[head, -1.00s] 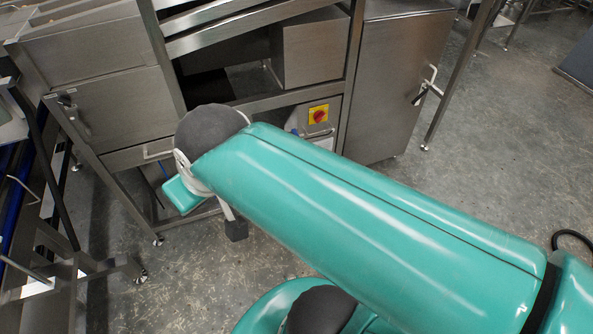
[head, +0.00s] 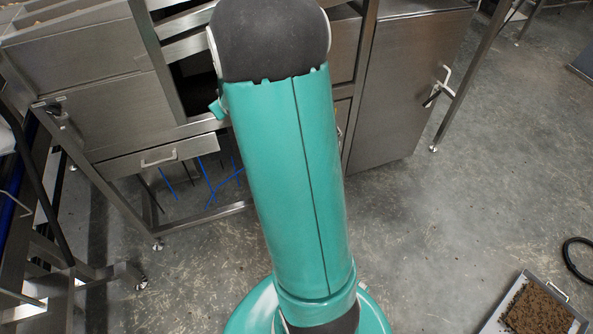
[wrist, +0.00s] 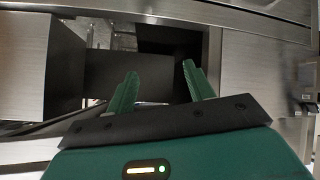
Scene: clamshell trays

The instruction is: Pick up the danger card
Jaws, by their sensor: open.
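My gripper (wrist: 158,85) shows in the wrist view with its two green fingers apart and nothing between them. It faces a dark opening (wrist: 125,75) in a stainless steel machine. In the head view my teal arm reaches up toward the machine and hides the gripper's fingers. I cannot make out a danger card in either current view.
The steel machine (head: 110,100) has a lower drawer (head: 160,158) with a handle. A steel cabinet (head: 410,90) stands to the right. A tray (head: 503,310) of brown granular material lies on the floor at lower right. The concrete floor (head: 450,200) between is mostly clear.

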